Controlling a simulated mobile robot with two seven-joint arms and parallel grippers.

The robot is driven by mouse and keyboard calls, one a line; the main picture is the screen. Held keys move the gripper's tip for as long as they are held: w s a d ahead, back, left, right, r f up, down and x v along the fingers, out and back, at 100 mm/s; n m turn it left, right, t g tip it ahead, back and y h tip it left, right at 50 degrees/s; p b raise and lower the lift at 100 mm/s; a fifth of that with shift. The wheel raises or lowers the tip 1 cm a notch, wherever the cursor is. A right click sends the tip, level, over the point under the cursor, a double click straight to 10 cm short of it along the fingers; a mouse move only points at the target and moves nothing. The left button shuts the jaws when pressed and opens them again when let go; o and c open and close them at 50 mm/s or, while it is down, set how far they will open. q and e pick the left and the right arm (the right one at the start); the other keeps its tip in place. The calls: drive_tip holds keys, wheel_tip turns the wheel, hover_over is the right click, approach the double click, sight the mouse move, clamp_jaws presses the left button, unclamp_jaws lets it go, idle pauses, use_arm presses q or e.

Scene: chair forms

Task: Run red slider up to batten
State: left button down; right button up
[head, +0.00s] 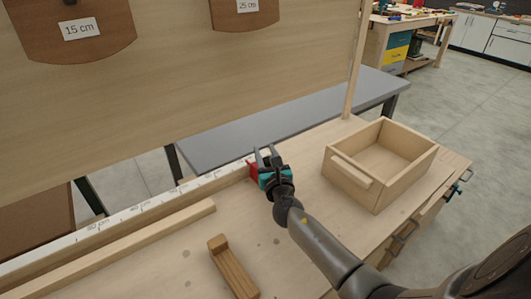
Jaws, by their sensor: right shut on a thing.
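The red slider (253,173) sits at the right end of the white measuring rule (165,205) along the back edge of the bench. My right gripper (266,156) is shut on it and hides much of it. A long pale wooden strip (130,243), which may be the batten, lies in front of the rule and ends left of the slider. A gap lies between the strip's right end and the slider. My left gripper is not in view.
An open wooden box (346,184) stands on the bench at right. An L-shaped wooden block (232,265) lies in front of the strip. A panel with hanging chair forms (75,25) stands behind. A grey table (290,125) is beyond the bench.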

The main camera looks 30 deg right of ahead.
clamp_jaws()
idle(0.8)
